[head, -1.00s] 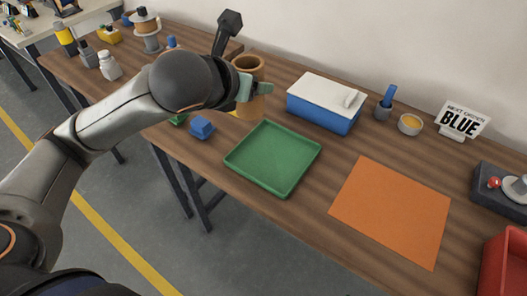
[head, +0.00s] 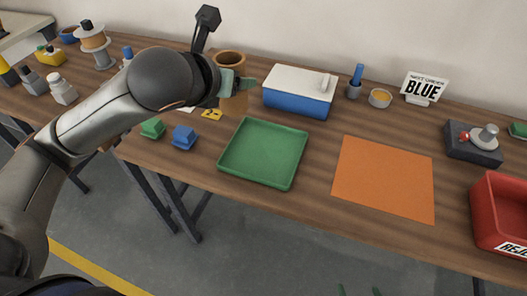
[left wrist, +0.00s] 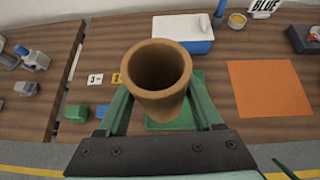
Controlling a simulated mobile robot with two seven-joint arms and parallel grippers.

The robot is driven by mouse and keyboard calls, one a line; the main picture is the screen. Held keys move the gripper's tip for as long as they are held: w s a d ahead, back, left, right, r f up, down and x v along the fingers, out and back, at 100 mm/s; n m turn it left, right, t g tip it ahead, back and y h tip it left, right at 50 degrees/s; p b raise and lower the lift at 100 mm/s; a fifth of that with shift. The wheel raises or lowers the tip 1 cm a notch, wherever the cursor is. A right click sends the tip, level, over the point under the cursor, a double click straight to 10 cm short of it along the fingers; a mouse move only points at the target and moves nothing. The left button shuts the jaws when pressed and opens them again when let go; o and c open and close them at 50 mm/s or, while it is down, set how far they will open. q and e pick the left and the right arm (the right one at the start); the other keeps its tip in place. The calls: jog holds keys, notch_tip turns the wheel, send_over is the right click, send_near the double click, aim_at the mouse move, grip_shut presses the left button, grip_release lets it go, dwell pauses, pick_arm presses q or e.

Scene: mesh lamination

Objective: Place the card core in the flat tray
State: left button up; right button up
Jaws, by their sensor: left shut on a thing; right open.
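The card core (head: 235,97) is a brown, hollow, open-topped tube. My left gripper (head: 236,86) is shut on it and holds it upright near the back-left corner of the green flat tray (head: 262,152). In the left wrist view the core (left wrist: 157,70) stands between the two green fingers and hides part of the tray (left wrist: 170,121) behind it. The tray lies empty on the wooden table. The green fingertips of my right gripper (head: 358,290) show apart and empty at the bottom edge of the head view.
A blue box with a white lid (head: 298,92) stands behind the tray. An orange sheet (head: 384,178) lies to its right, and small blue (head: 184,137) and green (head: 153,128) blocks lie to its left. A red bin (head: 497,205) is at far right.

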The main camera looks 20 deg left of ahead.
pick_arm(q)
jog(key=s+d+f+p, duration=0.2)
jog(key=d+f, duration=0.7)
jog(key=d, duration=0.4)
jog(key=shift+y, duration=0.4)
jog(key=shift+w+a+f+b, duration=0.2)
jog(key=shift+w+a+f, duration=1.45)
jog(key=shift+f, duration=0.5)
jog(key=shift+w+a+f+b, duration=0.2)
jog(key=shift+w+a+f, duration=1.35)
jog(key=shift+f, duration=0.6)
jog(key=shift+w+a+f+b, duration=0.2)
jog(key=shift+w+a+f, duration=1.2)
jog(key=shift+w+f, duration=0.6)
jog(key=shift+s+f, duration=0.15)
